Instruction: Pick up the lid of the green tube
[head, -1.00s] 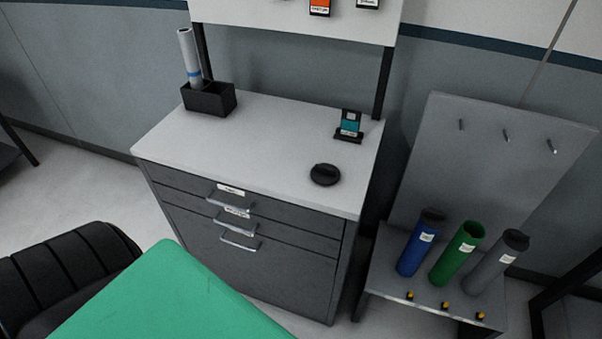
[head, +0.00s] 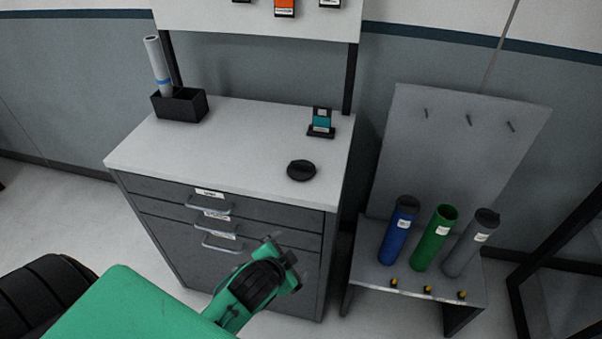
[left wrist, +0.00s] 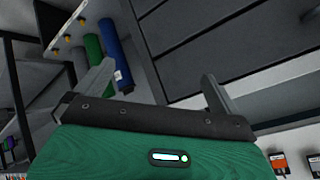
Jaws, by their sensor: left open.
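A round black lid (head: 301,170) lies flat on the white top of the drawer cabinet, near its front right. The green tube (head: 435,240) stands open-topped on the low stand at the right; it also shows in the left wrist view (left wrist: 94,56). My left gripper (head: 288,262) is in front of the cabinet drawers, below the top's front edge and apart from the lid. In the left wrist view its two fingers (left wrist: 158,70) are spread with nothing between them. The lid is not seen in that view. My right gripper is not in view.
A blue tube (head: 399,231) and a grey tube (head: 471,243), both with black caps, flank the green tube. A black box (head: 180,105) with a white roll and a small teal-labelled holder (head: 321,123) stand on the cabinet top (head: 235,150). Drawer handles stick out in front.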

